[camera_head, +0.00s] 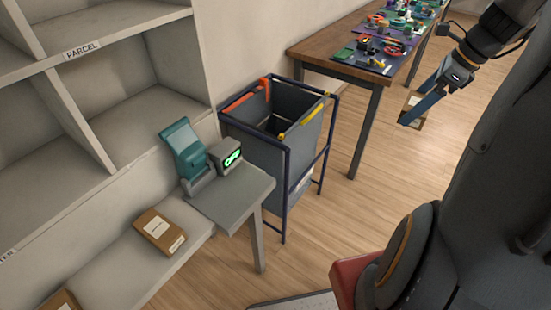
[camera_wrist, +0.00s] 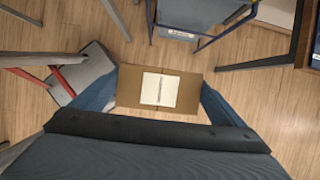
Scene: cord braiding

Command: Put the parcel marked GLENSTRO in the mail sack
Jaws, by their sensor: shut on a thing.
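My gripper (camera_head: 430,98) is at the upper right of the head view, up in the air over the floor. It is shut on a brown parcel (camera_wrist: 128,88) with a white label, which shows between the two blue fingers in the wrist view. The label's writing is too small to read. The held parcel also shows in the head view (camera_head: 413,108). The mail sack (camera_head: 302,140) is a dark grey open-topped bag in a blue frame, left of my gripper in the head view and apart from it. Its inside is dark.
Another brown parcel (camera_head: 160,231) lies on the grey counter (camera_head: 115,265), its label unreadable. A teal device (camera_head: 183,150) and a small box with a green display (camera_head: 227,157) stand near the counter's end. A wooden table (camera_head: 325,50) with many small items stands behind the sack.

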